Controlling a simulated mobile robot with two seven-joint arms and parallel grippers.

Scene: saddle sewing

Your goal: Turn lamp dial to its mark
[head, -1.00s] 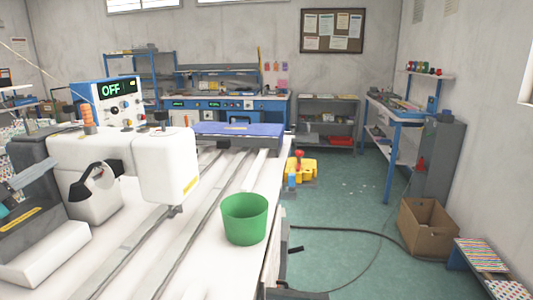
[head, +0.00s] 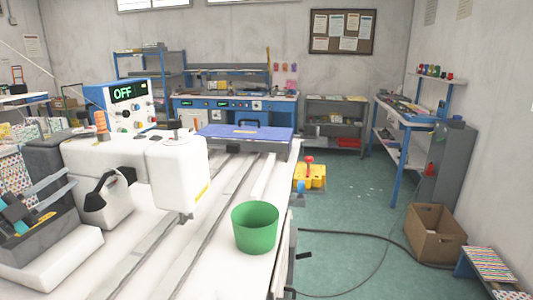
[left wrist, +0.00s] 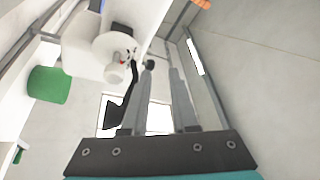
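The white sewing machine (head: 178,172) stands on the table at the left, with a black lever (head: 100,192) on its near side. A blue control box (head: 122,106) behind it has several knobs and a lit display reading OFF. In the left wrist view, a white disc (left wrist: 112,45) carries a pale knob (left wrist: 115,73) with small red and black marks. I cannot tell for sure which knob is the lamp dial. My left gripper (head: 68,182) is in front of the machine; in the left wrist view its two grey fingers (left wrist: 162,68) are apart and empty, close beside the knob. My right gripper is out of view.
A green bin (head: 255,228) stands near the table's right edge. An orange spool (head: 101,121) stands upright on the machine. A blue slab (head: 246,133) lies at the table's far end. A cardboard box (head: 436,232) and a cable are on the floor at the right.

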